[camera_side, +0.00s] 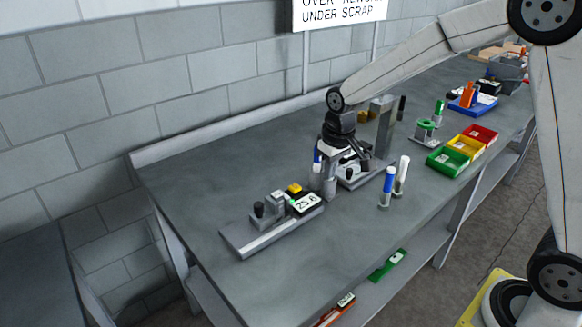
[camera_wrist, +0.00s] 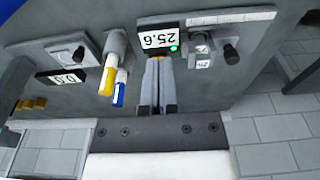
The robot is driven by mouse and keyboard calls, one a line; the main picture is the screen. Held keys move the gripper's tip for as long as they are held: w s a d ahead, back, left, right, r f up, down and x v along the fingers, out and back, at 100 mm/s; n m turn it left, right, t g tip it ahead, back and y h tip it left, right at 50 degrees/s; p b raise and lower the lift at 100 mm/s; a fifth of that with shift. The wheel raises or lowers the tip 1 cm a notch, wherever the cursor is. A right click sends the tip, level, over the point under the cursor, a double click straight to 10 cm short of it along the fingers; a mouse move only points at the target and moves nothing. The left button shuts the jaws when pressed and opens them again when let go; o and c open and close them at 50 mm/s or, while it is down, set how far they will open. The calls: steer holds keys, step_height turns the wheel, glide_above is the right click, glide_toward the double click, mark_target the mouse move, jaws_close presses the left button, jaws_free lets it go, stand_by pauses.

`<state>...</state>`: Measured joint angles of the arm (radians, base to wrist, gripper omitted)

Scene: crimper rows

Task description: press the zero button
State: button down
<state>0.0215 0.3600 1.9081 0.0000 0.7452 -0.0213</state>
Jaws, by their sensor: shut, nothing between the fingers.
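The near gauge fixture (camera_side: 240,238) is a grey plate with a block, a black knob and a display (camera_side: 306,203). In the wrist view its display (camera_wrist: 158,40) appears upside down, reads about 25.6 and has a green light. A yellow button (camera_side: 294,188) sits beside the display in the side view; in the wrist view a yellow sliver (camera_wrist: 158,57) shows just past my fingertips. My gripper (camera_wrist: 160,66) is shut and empty, its fingers pointing at that edge of the display.
A second fixture with a display (camera_wrist: 62,78) stands close by. Yellow-ended (camera_wrist: 107,82) and blue-ended (camera_wrist: 119,92) pins stand between the fixtures. A blue pin (camera_side: 387,188) and a white pin (camera_side: 401,175) stand to the right. Green, yellow and red bins (camera_side: 448,160) lie farther right.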

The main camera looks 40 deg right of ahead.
step_height(320, 180, up, 2)
steer(key=g, duration=0.1)
glide_above(296, 188)
steer(key=shift+w+d+r, duration=0.1)
steer(key=shift+w+r, duration=0.1)
steer(key=shift+w, duration=0.05)
stand_by(0.4)
steer(key=shift+f, duration=0.15)
step_height(296, 188, down, 14)
steer(key=shift+r, duration=0.15)
stand_by(0.8)
steer(key=shift+s+f, duration=0.15)
steer(key=shift+f, duration=1.05)
steer(key=shift+r, duration=0.1)
step_height(296, 188, up, 15)
steer(key=shift+w, duration=0.3)
